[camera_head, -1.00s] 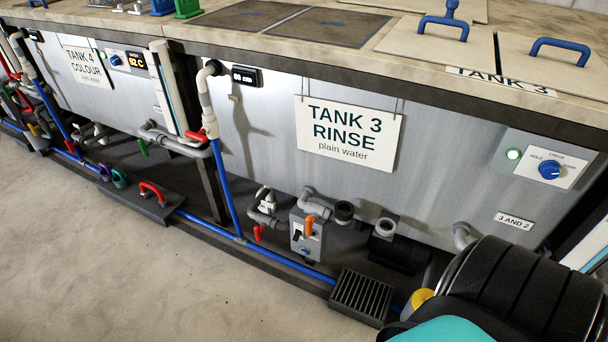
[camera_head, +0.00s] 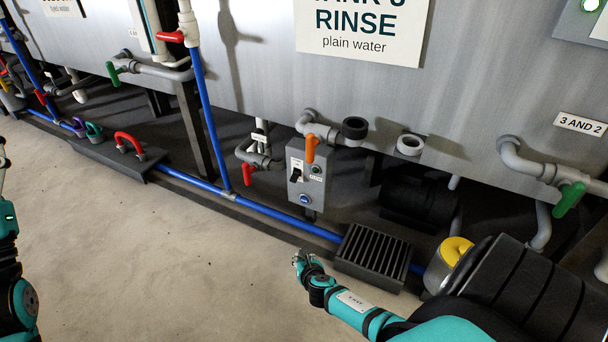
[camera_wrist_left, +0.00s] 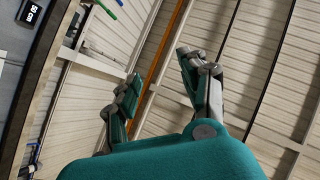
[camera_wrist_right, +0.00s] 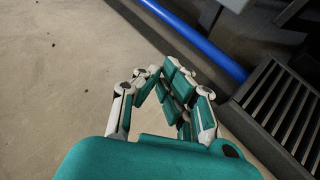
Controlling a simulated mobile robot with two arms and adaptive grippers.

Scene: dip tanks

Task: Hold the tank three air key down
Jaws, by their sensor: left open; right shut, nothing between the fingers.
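A grey control box (camera_head: 309,181) stands low under the tank with the RINSE sign (camera_head: 360,25). Its face has a black rocker switch (camera_head: 297,170), a small round dark control and a blue round button (camera_head: 305,199). Small labels there are unreadable, so I cannot tell which is the air key. My right gripper (camera_head: 300,262) is shut and empty, in front of and below the box, apart from it, left of the black grate. It also shows in the right wrist view (camera_wrist_right: 165,78). My left gripper (camera_wrist_left: 160,75) is open and empty, facing a ribbed wall or ceiling.
A slatted black grate (camera_head: 374,257) and blue floor pipe (camera_head: 275,223) lie near my right gripper. An orange-handled valve (camera_head: 311,148) rises by the box; a red-handled valve (camera_head: 248,173) is left of it. A dark pump (camera_head: 421,207) stands right. Open floor lies left.

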